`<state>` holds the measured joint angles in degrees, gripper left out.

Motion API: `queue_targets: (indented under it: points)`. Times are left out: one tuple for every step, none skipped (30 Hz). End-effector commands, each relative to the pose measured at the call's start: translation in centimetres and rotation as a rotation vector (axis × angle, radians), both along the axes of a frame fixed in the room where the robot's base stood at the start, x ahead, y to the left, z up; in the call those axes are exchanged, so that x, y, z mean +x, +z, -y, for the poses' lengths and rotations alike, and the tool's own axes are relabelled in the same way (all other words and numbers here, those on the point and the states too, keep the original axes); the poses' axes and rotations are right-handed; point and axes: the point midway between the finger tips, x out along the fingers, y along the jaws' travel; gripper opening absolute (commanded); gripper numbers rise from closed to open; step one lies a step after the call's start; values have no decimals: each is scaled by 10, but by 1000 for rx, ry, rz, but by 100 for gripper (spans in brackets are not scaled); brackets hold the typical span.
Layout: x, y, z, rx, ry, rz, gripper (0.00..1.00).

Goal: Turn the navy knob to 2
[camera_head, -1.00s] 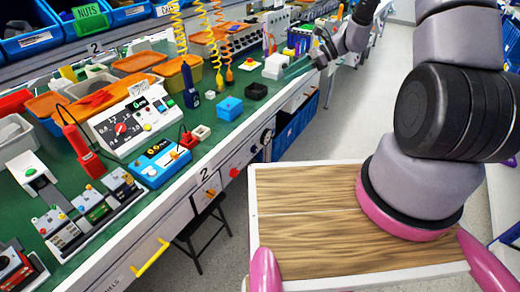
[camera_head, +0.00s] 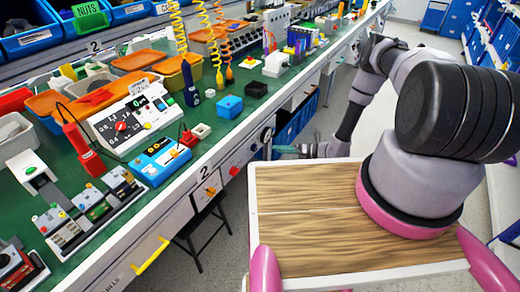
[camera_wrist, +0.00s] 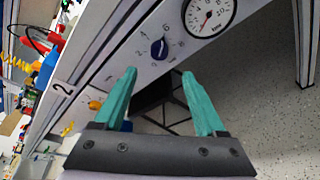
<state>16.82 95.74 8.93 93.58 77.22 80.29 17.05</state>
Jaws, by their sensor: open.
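The navy knob (camera_wrist: 159,48) is on the white front panel of the bench, with a ring of printed numbers around it. It shows in the wrist view, just beyond and between my fingertips. I cannot tell for sure which number it points to. My gripper (camera_wrist: 160,73) has two teal fingers spread apart with nothing between them. The fingers do not appear to touch the knob. In the head view my gripper (camera_head: 284,149) is low beside the bench front, pointing left at the panel.
A round gauge (camera_wrist: 209,14) is next to the navy knob. An orange knob (camera_head: 209,191) and a red knob (camera_head: 235,171) are on the same bench front. A dark stool (camera_head: 202,225) stands below. The floor to the right of the bench is open.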

Motion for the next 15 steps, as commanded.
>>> queue_targets:
  points:
    - [2, -1, -7, 0, 3, 1, 73]
    - [4, -2, -11, 1, 4, 1, 73]
    - [7, -4, -18, 0, 4, 2, 73]
    - [9, -6, -23, 0, 5, 2, 73]
    - [11, -7, -28, 0, 5, 2, 73]
    - [14, -9, -36, 0, 6, 1, 73]
    - [16, -11, -41, 0, 6, 2, 73]
    - [18, -12, -46, 0, 6, 2, 73]
    - [22, -14, -53, -1, 5, 3, 73]
    - [24, -15, -57, -1, 5, 3, 73]
    - [25, -16, -62, 0, 6, 2, 73]
    - [28, -18, -67, 0, 5, 2, 73]
    - [30, -19, -71, -1, 4, 3, 73]
    - [31, -20, -74, -1, 6, 2, 73]
    - [33, -22, -79, -1, 6, 2, 73]
